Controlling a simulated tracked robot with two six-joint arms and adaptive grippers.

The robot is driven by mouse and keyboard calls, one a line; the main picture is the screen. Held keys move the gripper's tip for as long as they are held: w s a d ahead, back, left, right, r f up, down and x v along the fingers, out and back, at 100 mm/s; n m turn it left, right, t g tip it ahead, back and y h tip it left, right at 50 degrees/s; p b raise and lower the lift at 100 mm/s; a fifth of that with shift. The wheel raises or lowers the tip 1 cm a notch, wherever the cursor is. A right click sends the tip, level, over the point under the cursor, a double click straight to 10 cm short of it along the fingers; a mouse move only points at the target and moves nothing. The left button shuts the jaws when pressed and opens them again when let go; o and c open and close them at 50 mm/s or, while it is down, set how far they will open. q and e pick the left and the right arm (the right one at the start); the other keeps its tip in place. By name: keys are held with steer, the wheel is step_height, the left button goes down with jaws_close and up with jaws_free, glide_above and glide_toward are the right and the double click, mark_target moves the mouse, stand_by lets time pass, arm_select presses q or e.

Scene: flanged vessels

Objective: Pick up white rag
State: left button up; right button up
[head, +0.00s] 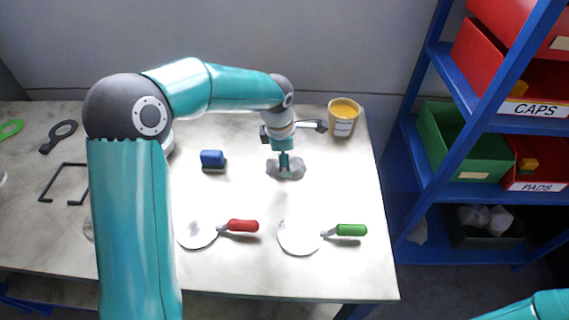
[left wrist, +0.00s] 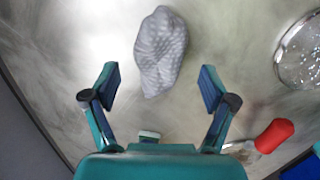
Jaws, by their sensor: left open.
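The white rag (head: 285,171) is a crumpled, greyish-white heap on the pale table, right of the middle. In the left wrist view the rag (left wrist: 161,50) has a quilted texture and lies ahead of my fingers, its near end between the two fingertip lines. My left gripper (head: 284,158) points down over the rag; in the left wrist view the gripper (left wrist: 160,88) is open with nothing held. Whether the fingers touch the rag cannot be told. Only a piece of my right arm shows at the lower right of the head view; its gripper is out of view.
Round discs with a red handle (head: 243,226) and a green handle (head: 351,230) lie in front of the rag. A blue block (head: 212,158) is left of it. A yellow-topped bucket (head: 343,116) stands behind right. A blue shelf (head: 398,155) with bins is at right.

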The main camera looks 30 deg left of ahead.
arm_select(q)
steer(key=shift+w+f, duration=0.2)
steer(key=shift+f, duration=0.9)
steer(key=c, duration=1.3)
steer(key=shift+o, duration=0.2)
steer(key=shift+r, duration=0.2)
step_height(320, 180, up, 20)
steer(key=shift+f, duration=0.15)
steer(key=o, duration=0.4)
steer(key=shift+c, duration=1.2)
